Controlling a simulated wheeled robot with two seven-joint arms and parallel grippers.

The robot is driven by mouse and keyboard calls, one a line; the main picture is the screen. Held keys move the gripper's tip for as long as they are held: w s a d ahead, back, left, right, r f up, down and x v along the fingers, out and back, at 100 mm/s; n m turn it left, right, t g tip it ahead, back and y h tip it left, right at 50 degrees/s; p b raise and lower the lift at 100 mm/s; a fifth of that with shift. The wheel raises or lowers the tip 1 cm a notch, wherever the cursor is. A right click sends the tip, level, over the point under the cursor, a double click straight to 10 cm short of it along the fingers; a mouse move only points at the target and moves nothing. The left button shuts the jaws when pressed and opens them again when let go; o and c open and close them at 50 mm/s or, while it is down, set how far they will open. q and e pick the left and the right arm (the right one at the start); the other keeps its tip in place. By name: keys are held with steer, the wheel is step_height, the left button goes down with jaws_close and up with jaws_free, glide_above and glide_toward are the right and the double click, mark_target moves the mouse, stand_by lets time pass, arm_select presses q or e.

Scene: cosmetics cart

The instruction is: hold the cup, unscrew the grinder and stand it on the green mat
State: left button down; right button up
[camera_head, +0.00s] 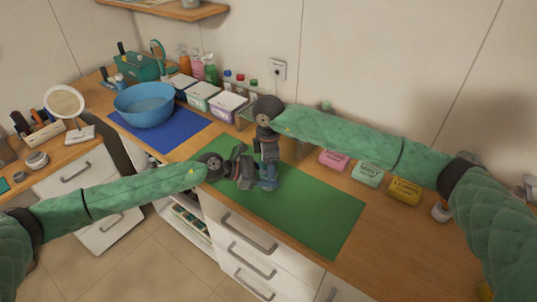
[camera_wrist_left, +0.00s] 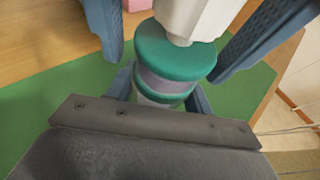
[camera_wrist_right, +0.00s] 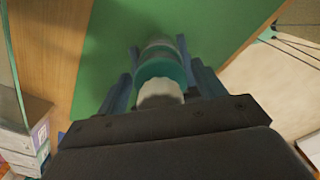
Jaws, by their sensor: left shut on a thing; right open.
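A stack with a white grinder top (camera_wrist_left: 192,18), teal bands and a grey band (camera_wrist_left: 168,82) stands upright over the green mat (camera_head: 312,212). The cup (camera_wrist_left: 162,100) seems to be its lower part; I cannot tell exactly where cup and grinder meet. My left gripper (camera_head: 256,180) is shut on the cup from the side, low down. My right gripper (camera_head: 269,160) points down from above. In the right wrist view its open fingers stand on both sides of the white top (camera_wrist_right: 160,92), apart from it. In the head view the grippers hide most of the stack.
A blue bowl (camera_head: 145,104) stands on a blue mat (camera_head: 176,132) at the left. Lidded boxes (camera_head: 201,93) and bottles (camera_head: 210,69) line the back. Pink (camera_head: 333,160), mint (camera_head: 367,174) and yellow (camera_head: 404,191) packs lie at right. The green mat's right part is clear.

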steer(key=shift+f, duration=0.45)
steer(key=c, duration=0.9)
steer(key=o, duration=1)
